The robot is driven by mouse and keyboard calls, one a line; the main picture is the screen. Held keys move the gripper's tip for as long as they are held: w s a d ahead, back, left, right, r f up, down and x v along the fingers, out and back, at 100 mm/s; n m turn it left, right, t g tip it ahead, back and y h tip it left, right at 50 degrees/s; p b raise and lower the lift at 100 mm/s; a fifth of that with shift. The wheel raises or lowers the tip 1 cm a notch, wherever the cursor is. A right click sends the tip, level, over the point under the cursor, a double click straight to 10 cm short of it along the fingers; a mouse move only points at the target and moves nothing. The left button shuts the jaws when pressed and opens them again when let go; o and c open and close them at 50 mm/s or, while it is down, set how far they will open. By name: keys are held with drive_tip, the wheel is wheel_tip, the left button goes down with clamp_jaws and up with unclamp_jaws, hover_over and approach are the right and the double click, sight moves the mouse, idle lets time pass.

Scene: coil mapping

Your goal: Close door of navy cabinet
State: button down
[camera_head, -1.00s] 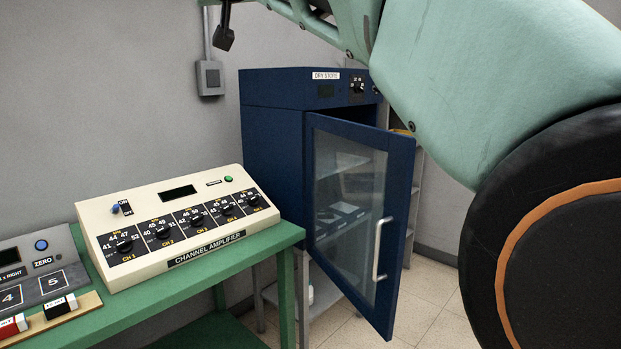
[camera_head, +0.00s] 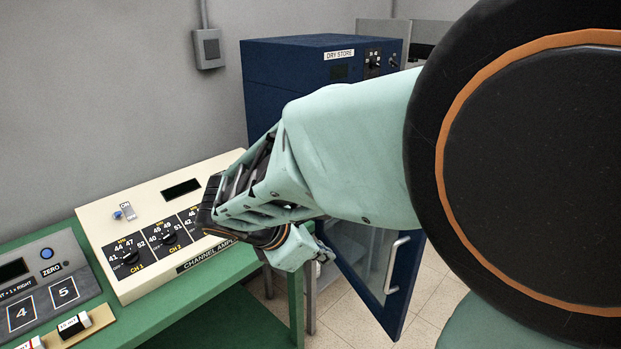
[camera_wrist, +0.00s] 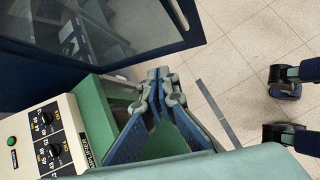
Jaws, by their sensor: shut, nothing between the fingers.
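The navy cabinet (camera_head: 300,75), labelled DRY STORE, stands against the back wall. Its glass-panelled navy door (camera_head: 408,285) stands open toward me, with a pale bar handle (camera_head: 391,265) near its free edge. My arm hides much of the door and cabinet front. In the wrist view the door (camera_wrist: 110,72) fills the upper left, and its handle (camera_wrist: 179,14) is at the top. My gripper (camera_wrist: 158,76) is shut and empty, its tips pointing toward the door's edge. In the head view it is partly hidden by my arm, near the door; I cannot tell whether it touches.
A green bench (camera_head: 190,305) bears the cream channel amplifier (camera_head: 125,273) and a grey keypad unit (camera_head: 38,283). The bench and amplifier lie close to my gripper on its left in the wrist view.

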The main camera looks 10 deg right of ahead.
drive_tip(key=s+d+n+g+h, duration=0.1)
drive_tip(key=s+d+n, duration=0.1)
drive_tip(key=s+d, duration=0.1)
drive_tip(key=b, duration=0.7)
approach(388, 272)
drive_tip(key=shift+x, duration=2.9)
drive_tip(key=shift+a+f, duration=0.1)
